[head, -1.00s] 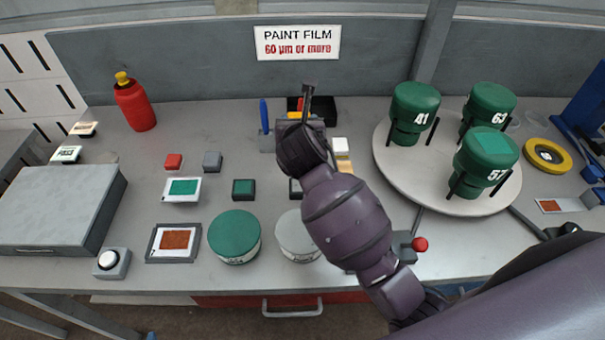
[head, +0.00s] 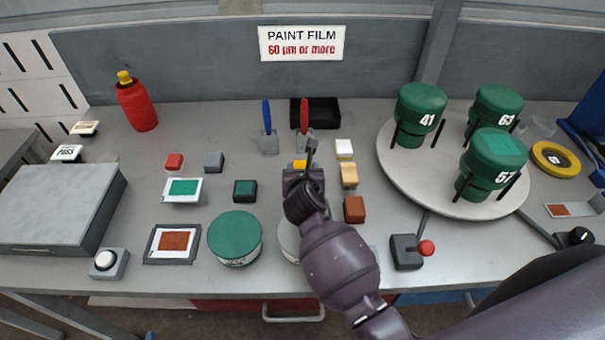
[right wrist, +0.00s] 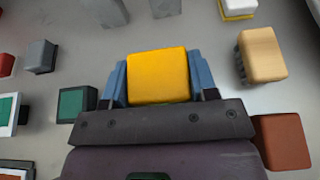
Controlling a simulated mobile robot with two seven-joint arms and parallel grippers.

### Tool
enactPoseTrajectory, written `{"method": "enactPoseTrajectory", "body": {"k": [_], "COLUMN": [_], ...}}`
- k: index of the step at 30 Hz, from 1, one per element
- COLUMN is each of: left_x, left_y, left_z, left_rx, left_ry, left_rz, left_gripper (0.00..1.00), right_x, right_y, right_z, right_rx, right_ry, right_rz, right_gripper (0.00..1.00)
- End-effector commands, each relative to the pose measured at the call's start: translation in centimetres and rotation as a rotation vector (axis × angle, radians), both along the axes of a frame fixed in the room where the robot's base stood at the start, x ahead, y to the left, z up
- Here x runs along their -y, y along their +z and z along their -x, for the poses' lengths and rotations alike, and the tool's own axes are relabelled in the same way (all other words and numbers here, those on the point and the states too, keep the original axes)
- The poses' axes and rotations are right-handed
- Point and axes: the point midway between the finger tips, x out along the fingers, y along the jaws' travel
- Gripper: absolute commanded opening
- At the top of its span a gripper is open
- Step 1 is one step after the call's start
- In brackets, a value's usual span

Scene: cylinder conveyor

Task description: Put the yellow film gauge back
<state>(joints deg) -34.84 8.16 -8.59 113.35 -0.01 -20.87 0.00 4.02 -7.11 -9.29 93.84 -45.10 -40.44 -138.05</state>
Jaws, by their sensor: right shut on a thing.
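The yellow film gauge (right wrist: 159,76) is a small yellow block between the two blue fingers of my right gripper (right wrist: 160,82) in the right wrist view. The gripper is shut on it. In the head view only a bit of the yellow gauge (head: 299,163) shows past my right gripper (head: 301,170). It is between the green block (head: 245,191) and the tan block (head: 349,175). I cannot tell whether the gauge touches the table. My left gripper is not in view.
A white block (head: 344,149) and a brown-red block (head: 354,209) stand to the right. A green-lidded can (head: 235,237) is at front left. A turntable (head: 400,168) with green cans is at right.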

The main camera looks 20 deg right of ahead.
Motion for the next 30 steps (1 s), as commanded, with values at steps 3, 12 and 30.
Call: {"method": "enactPoseTrajectory", "body": {"k": [3,12,30], "left_x": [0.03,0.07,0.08], "left_y": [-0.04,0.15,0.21], "left_z": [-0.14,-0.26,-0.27], "left_rx": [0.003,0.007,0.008], "left_ry": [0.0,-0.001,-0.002], "left_rz": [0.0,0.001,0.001], "left_gripper": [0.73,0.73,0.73], "right_x": [-0.04,-0.02,-0.06], "right_y": [-0.61,-0.69,-0.5], "right_z": [0.0,0.01,0.15], "right_rx": [0.0,0.0,0.0], "right_ry": [0.001,0.001,0.001], "right_rz": [0.0,0.001,-0.001], "right_gripper": [0.27,0.27,0.78]}}
